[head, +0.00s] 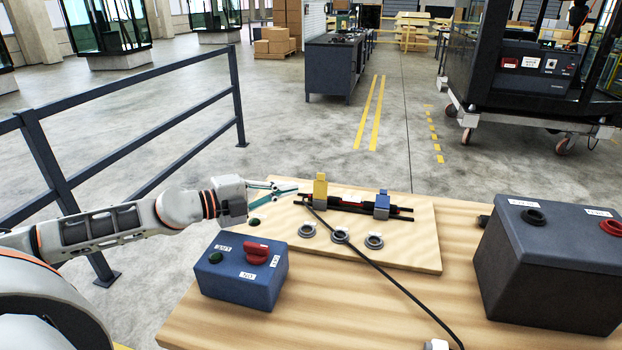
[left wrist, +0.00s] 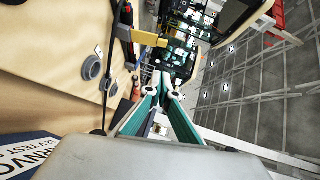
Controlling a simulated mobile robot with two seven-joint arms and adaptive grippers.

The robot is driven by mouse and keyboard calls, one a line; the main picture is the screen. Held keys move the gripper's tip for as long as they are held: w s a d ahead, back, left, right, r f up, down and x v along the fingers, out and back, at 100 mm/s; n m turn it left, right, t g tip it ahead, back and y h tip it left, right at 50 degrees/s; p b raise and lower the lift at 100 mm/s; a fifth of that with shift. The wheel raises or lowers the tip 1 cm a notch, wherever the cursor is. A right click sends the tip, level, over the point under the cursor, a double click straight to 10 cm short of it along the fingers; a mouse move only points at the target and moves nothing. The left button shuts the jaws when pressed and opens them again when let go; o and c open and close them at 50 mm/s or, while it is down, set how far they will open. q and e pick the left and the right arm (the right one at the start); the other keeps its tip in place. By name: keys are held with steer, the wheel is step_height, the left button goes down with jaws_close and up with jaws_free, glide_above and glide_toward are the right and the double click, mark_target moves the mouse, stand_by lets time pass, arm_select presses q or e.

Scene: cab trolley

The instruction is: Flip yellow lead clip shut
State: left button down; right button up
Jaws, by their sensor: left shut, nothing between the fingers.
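The yellow lead clip (head: 320,188) stands on the wooden board (head: 425,245), with its yellow part sticking up above the dark leads. In the left wrist view the yellow clip (left wrist: 148,38) projects out from the board, above my fingertips in the picture. My left gripper (head: 289,187) is just left of the yellow clip, apart from it. Its teal fingers are shut and empty, and they also show in the left wrist view (left wrist: 163,88). A blue clip (head: 382,204) sits lower on the leads to the right.
A blue box with a red switch (head: 240,275) stands at the front left, a larger dark box (head: 555,265) at the right. A black cable (head: 390,275) crosses the table. A railing (head: 150,135) stands left.

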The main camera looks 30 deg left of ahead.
mark_target(324, 176)
arm_select(q)
steer(key=w+d+f+p, duration=0.1)
steer(key=w+d, duration=0.1)
steer(key=w, duration=0.6)
steer(key=shift+w+f, duration=0.2)
steer(key=shift+w, duration=0.2)
steer(key=shift+a, duration=0.15)
